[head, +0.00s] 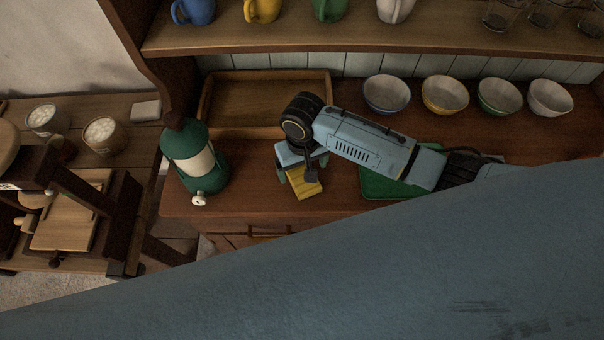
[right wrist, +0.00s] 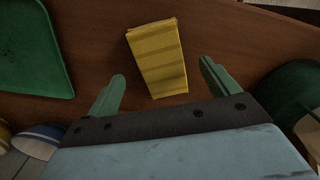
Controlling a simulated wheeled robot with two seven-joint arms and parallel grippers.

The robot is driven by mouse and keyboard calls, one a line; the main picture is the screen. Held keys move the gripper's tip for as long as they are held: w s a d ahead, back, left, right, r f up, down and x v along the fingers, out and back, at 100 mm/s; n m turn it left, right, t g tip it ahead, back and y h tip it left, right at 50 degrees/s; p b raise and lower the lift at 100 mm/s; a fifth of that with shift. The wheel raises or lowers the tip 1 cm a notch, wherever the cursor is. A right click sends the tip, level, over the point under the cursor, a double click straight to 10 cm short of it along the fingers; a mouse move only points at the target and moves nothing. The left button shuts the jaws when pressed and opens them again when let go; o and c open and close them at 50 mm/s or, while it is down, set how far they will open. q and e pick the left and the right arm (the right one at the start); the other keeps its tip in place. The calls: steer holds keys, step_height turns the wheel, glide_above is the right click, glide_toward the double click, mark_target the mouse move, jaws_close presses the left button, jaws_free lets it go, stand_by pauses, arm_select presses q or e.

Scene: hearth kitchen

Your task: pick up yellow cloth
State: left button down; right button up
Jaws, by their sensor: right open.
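The yellow cloth (head: 305,184) is a folded, striped block lying on the wooden counter of the dresser, near its front edge. In the right wrist view the cloth (right wrist: 157,58) lies just beyond and partly between my fingertips. My right gripper (head: 297,172) is over the cloth and points down at it. In the right wrist view my right gripper (right wrist: 162,70) has its two green fingers wide apart, with nothing held. In the head view the gripper hides part of the cloth. My left gripper is not in view.
A green tray (head: 375,188) lies right of the cloth, partly under my arm. A green dispenser (head: 195,160) stands to the left. A wooden tray (head: 225,105) is behind. Several bowls (head: 445,96) line the back right. A shelf with mugs (head: 262,10) runs above.

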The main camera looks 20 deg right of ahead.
steer(key=shift+w+f, duration=0.1)
steer(key=shift+f, duration=1.3)
steer(key=c, duration=1.2)
steer(key=shift+o, duration=0.2)
steer(key=shift+r, duration=0.15)
step_height(320, 180, up, 10)
steer(key=shift+p, duration=0.3)
